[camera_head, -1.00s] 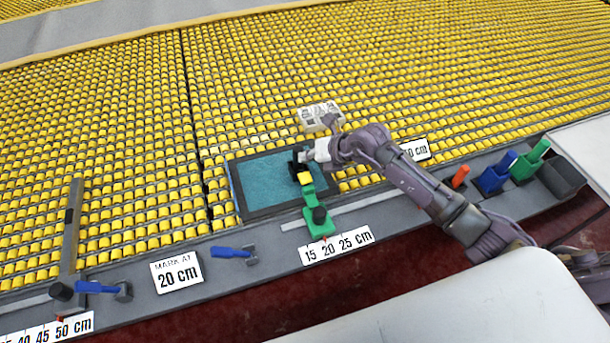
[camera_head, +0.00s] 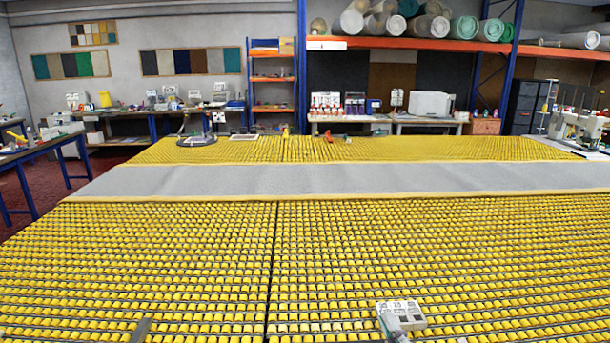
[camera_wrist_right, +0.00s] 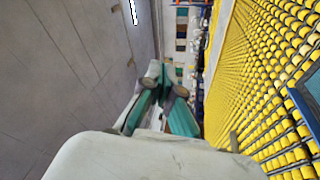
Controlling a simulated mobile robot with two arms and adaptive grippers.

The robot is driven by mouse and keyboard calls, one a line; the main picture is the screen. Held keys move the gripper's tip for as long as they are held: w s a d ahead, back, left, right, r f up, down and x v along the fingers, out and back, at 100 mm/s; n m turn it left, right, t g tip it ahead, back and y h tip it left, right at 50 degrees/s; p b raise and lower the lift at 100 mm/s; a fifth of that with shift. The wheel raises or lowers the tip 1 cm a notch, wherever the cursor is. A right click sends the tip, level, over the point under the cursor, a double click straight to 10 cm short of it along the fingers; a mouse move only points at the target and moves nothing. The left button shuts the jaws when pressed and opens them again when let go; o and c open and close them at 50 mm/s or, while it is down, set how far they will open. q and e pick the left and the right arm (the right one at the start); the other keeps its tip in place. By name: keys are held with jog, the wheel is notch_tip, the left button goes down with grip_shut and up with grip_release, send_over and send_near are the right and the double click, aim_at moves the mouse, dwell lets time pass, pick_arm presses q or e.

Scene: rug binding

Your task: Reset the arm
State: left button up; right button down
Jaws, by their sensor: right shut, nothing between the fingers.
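My right gripper (camera_wrist_right: 166,88) shows in the right wrist view. Its two teal-padded fingers come together at the tips, with nothing held between them. The gripper points along the side of the yellow roller table (camera_wrist_right: 262,85), clear of its surface. A blue-edged dark corner (camera_wrist_right: 304,108) shows at the right of that view. In the head view I cannot make out my right gripper's fingers. My left gripper is in neither view.
A white box-like device (camera_head: 401,314) sits near the front of the roller table (camera_head: 170,255). A grey strip (camera_head: 300,179) crosses the table. Beyond are workbenches, an orange shelf (camera_head: 400,44) with rolls, and a blue-legged side table (camera_head: 40,147) at left.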

jog(key=s+d+f+m+g+h, duration=0.7)
jog(key=s+d+f+m+h, duration=0.3)
jog(key=m, duration=0.3)
jog(key=s+a+f+m+g+y, duration=0.1)
jog(key=s+a+f+g+y, duration=0.15)
jog(key=s+f+g, duration=0.45)
jog(key=s+a+f+m+g+y, duration=0.1)
jog(key=s+a+f+g+y, duration=0.15)
jog(key=s, duration=0.75)
notch_tip(320, 180, down, 31)
jog(key=s+g+b, duration=0.2)
jog(key=b, duration=0.2)
jog(key=s+d+f+b, duration=0.2)
jog(key=s+f, duration=1.4)
jog(key=f, duration=0.2)
jog(key=shift+s+d+g, duration=0.35)
